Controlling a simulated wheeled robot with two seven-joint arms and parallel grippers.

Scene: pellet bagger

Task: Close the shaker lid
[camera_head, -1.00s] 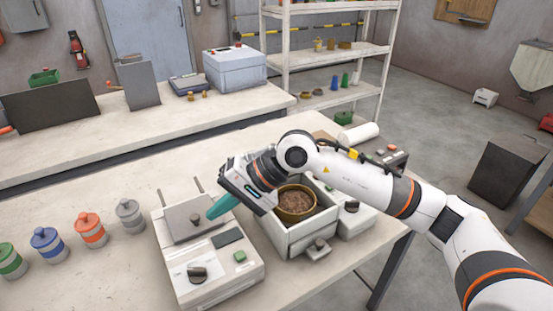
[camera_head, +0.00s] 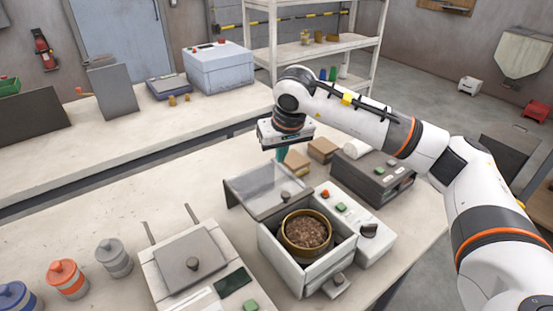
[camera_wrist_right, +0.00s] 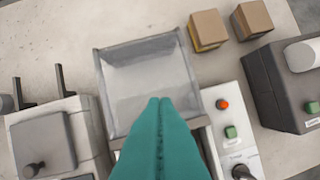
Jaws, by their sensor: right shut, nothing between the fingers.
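The shaker (camera_head: 290,262) is a pale open box on the table. A brass sieve pan (camera_head: 308,236) of brown pellets sits inside it. Its clear grey-framed lid (camera_head: 265,190) stands open, tilted back behind the box, with a dark knob near its edge; it also fills the middle of the right wrist view (camera_wrist_right: 150,85). My right gripper (camera_head: 281,154) is above and behind the lid, pointing down, its teal fingers shut and empty. In the right wrist view its fingertips (camera_wrist_right: 160,102) overlap the lid; I cannot tell whether they touch it. My left gripper is not in view.
A control box (camera_head: 352,228) with red and green buttons adjoins the shaker's right side. A lidded machine (camera_head: 190,262) stands to its left. Two small cardboard boxes (camera_head: 322,150) and a dark device (camera_head: 372,178) stand behind. Several coloured jars (camera_head: 67,278) stand at the left.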

